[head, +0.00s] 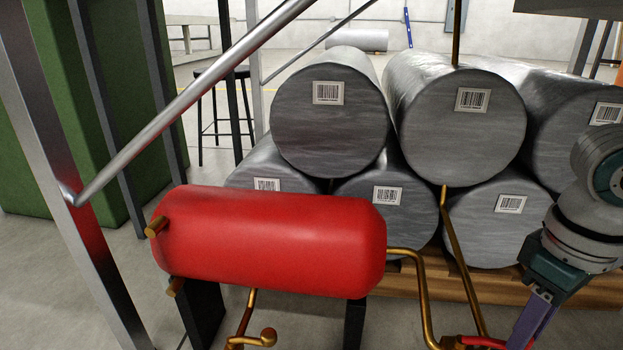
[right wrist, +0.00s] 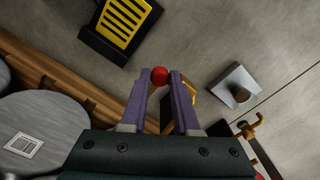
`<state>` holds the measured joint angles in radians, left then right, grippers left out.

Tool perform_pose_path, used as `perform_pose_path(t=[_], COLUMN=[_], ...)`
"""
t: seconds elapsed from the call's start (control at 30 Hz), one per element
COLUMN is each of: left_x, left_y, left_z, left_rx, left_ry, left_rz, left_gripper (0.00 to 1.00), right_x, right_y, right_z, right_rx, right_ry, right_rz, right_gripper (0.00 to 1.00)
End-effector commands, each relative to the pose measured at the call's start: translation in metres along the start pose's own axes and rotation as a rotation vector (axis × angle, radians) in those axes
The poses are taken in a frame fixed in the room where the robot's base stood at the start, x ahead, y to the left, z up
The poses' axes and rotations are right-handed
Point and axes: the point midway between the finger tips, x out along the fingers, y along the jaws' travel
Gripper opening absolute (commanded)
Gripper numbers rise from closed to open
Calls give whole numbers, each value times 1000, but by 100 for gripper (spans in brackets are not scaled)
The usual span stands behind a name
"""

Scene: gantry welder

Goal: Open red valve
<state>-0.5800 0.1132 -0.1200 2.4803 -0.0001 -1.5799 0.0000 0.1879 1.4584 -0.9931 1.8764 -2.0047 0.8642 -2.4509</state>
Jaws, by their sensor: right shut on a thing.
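The red valve handle (head: 484,341) shows at the bottom edge of the head view, on brass piping (head: 430,318) right of the red tank. My right gripper (head: 519,340) reaches down to it from the right, its purple fingers partly cut off by the frame. In the right wrist view the fingertips of my right gripper (right wrist: 162,78) are closed on the red handle (right wrist: 160,75), whose rounded end shows between them. The rest of the valve is mostly hidden behind the fingers. My left gripper is not in view.
A red tank (head: 270,240) stands left of the valve. Large grey rolls (head: 455,120) are stacked behind on wooden beams (head: 415,284). A metal post (head: 75,180) and slanted bar (head: 190,95) stand at left. A yellow-and-black block (right wrist: 124,25) lies beyond the fingers.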

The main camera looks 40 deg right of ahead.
Motion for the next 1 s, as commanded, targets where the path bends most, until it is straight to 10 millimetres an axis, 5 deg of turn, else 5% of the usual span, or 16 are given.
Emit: perform_pose_path(t=[0.23,0.27,0.5,0.77,1.0], left_x=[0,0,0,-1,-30], left_y=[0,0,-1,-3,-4], left_z=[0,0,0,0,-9], left_rx=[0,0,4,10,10], left_ry=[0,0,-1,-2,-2], left_rz=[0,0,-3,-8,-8], left_gripper=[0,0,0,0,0], right_x=[1,1,1,-1,-41], right_y=[0,0,0,0,0], right_z=[0,0,0,0,0], right_rx=[1,1,1,1,1], right_ry=[0,0,0,1,2], right_rz=[0,0,0,0,1], right_gripper=[0,32,59,59,59])
